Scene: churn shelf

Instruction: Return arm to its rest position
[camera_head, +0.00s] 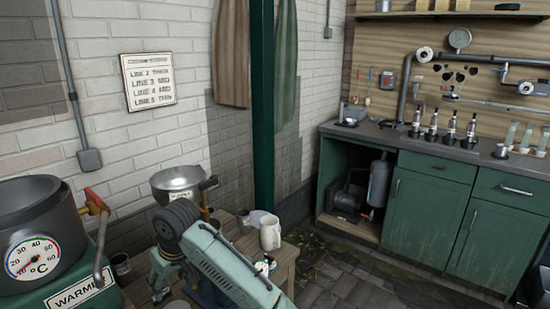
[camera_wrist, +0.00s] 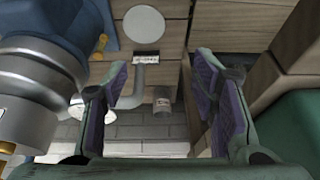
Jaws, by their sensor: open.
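My gripper (camera_wrist: 162,75) shows in the wrist view with its two purple-padded fingers wide apart. It is open, and nothing is held between the pads. A small grey can (camera_wrist: 162,103) shows beyond the gap, apart from both fingers. In the head view my teal arm (camera_head: 232,268) crosses the lower middle, in front of a wooden stand. I cannot make out the fingertips there.
A wooden stand (camera_head: 285,262) bears a cream jug (camera_head: 270,235). A metal bowl (camera_head: 178,184) stands behind my arm. A warmer with a dial (camera_head: 32,257) is at left. A green post (camera_head: 263,110) stands mid-view.

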